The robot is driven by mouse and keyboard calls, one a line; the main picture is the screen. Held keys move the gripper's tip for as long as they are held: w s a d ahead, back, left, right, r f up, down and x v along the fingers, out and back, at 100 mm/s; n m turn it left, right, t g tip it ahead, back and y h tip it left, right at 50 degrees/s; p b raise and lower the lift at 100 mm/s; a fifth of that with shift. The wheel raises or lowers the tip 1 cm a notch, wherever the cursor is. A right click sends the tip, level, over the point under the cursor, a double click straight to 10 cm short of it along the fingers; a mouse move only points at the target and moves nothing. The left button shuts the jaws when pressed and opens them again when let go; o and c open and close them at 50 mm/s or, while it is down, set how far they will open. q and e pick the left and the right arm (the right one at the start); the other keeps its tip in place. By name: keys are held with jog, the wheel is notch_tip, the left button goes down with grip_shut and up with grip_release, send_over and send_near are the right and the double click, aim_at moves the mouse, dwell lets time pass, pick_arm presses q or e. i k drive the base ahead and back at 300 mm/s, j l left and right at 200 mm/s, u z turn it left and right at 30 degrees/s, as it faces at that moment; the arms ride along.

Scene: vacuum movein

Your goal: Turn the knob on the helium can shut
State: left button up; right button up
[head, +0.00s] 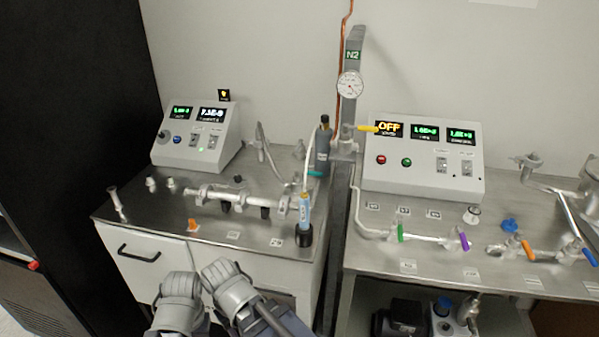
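How far the knob is turned cannot be told. My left gripper (180,283) and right gripper (222,272) are side by side at the bottom, in front of the left bench and well apart from the can. Their finger gaps are not clear.
The right bench (372,256) carries a larger control box (423,158) and coloured valves. A pressure gauge (349,85) sits on the column. A black cabinet (70,130) stands at left.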

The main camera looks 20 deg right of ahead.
aim_at(324, 119)
jog(key=j+z, duration=0.4)
jog(key=k+j+z, duration=0.2)
jog(key=z, duration=0.2)
jog(key=k+j+z, duration=0.15)
jog(key=j+z, duration=0.25)
